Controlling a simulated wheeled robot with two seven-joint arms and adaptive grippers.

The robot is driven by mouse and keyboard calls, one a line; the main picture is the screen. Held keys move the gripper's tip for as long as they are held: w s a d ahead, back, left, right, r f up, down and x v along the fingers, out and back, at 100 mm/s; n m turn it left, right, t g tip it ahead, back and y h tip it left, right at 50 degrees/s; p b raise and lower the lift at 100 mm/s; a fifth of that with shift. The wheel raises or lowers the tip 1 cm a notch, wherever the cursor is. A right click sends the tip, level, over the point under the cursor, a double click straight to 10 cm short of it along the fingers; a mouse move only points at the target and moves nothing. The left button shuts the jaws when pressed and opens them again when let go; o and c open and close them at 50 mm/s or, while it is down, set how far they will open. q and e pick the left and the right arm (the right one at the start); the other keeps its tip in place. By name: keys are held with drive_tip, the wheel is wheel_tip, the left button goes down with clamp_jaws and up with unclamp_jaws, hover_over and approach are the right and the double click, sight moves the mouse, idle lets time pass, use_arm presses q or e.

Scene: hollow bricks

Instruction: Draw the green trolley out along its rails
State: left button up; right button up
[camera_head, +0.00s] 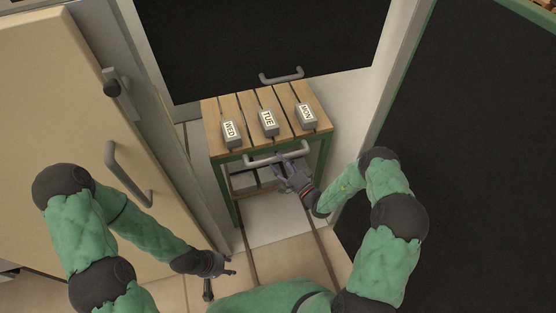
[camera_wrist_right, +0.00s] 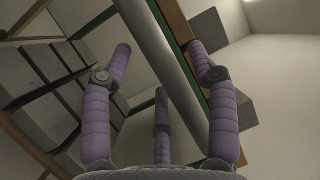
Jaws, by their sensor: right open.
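The green trolley (camera_head: 229,198) has a green frame, a slatted wooden top and a lower shelf. It stands in a recess. A grey bar handle (camera_head: 262,160) runs across its front; the handle also shows in the right wrist view (camera_wrist_right: 165,55). My right gripper (camera_head: 281,168) is at the handle with its fingers spread. In the right wrist view (camera_wrist_right: 160,62) the bar passes between the open fingers; whether they touch it I cannot tell. My left gripper (camera_head: 220,277) is low, left of the rails, open and empty. Dark rails (camera_head: 327,254) run along the floor.
Grey blocks marked WED (camera_head: 231,133), TUE (camera_head: 268,123) and MON (camera_head: 306,116) stand on the trolley top. A cream door (camera_head: 60,130) with a handle is at left. Dark panels stand behind (camera_head: 260,45) and at right (camera_head: 475,150). The floor before the trolley is clear.

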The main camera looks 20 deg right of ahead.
use_arm(q)
drive_tip(key=shift+f, duration=0.2)
use_arm(e)
drive_tip(key=shift+x, duration=0.85)
